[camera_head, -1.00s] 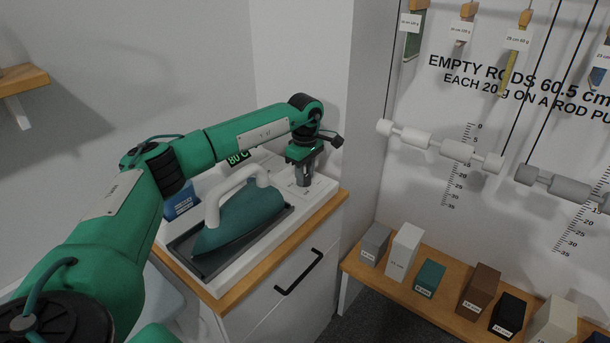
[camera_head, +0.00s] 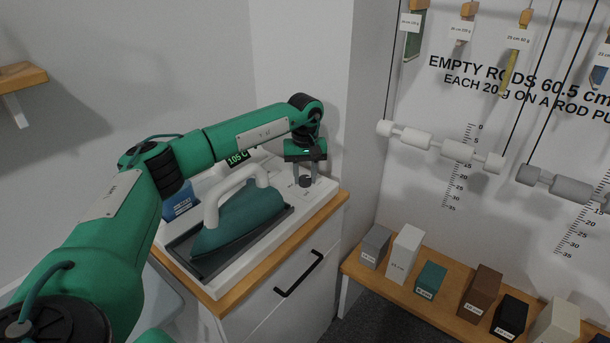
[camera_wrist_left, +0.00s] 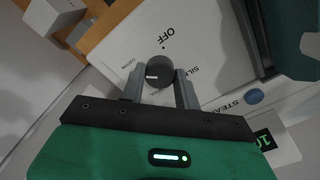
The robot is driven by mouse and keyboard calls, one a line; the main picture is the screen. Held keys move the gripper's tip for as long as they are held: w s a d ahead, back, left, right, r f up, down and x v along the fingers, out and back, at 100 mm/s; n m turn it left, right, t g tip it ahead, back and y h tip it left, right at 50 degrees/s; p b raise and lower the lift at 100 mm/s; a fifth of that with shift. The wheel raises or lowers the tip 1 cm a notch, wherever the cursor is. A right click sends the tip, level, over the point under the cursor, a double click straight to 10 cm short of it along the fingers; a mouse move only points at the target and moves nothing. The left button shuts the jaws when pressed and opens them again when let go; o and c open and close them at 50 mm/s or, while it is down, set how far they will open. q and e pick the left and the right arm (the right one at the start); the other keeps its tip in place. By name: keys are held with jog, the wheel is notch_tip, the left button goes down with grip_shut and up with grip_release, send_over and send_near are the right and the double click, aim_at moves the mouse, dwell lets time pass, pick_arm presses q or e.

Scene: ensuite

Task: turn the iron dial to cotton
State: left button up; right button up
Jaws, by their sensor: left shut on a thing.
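The iron dial (camera_wrist_left: 159,70) is a dark round knob on a white panel. A short pale mark on it points to the left in the left wrist view. OFF (camera_wrist_left: 162,38) is printed above it, SILK to its right, and small lettering, apparently COTTON, to its left. My left gripper (camera_wrist_left: 158,88) has one finger on each side of the knob and is shut on it. In the head view the left gripper (camera_head: 306,173) reaches down over the dial (camera_head: 305,181). The teal iron (camera_head: 240,217) with a white handle rests on its dark plate. My right gripper is not in view.
A green-lit display (camera_head: 238,158) behind the iron reads 105 C. A blue box (camera_head: 180,203) stands left of the iron. The white wall corner is close behind the gripper. A wooden shelf (camera_head: 395,288) with several blocks is at the right.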

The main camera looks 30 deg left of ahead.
aim_at(305, 178)
pick_arm(q)
jog(key=shift+m, duration=0.5)
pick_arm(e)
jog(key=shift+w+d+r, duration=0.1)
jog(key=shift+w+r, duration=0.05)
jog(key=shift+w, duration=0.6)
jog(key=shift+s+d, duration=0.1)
pick_arm(q)
jog(key=o, duration=0.9)
jog(key=shift+c, duration=0.2)
jog(key=shift+o, duration=0.6)
jog(key=shift+r, duration=0.35)
notch_tip(305, 178, up, 7)
jog(key=shift+f+b, duration=0.15)
jog(key=shift+b, duration=0.35)
notch_tip(305, 178, up, 6)
jog(key=shift+r, duration=0.25)
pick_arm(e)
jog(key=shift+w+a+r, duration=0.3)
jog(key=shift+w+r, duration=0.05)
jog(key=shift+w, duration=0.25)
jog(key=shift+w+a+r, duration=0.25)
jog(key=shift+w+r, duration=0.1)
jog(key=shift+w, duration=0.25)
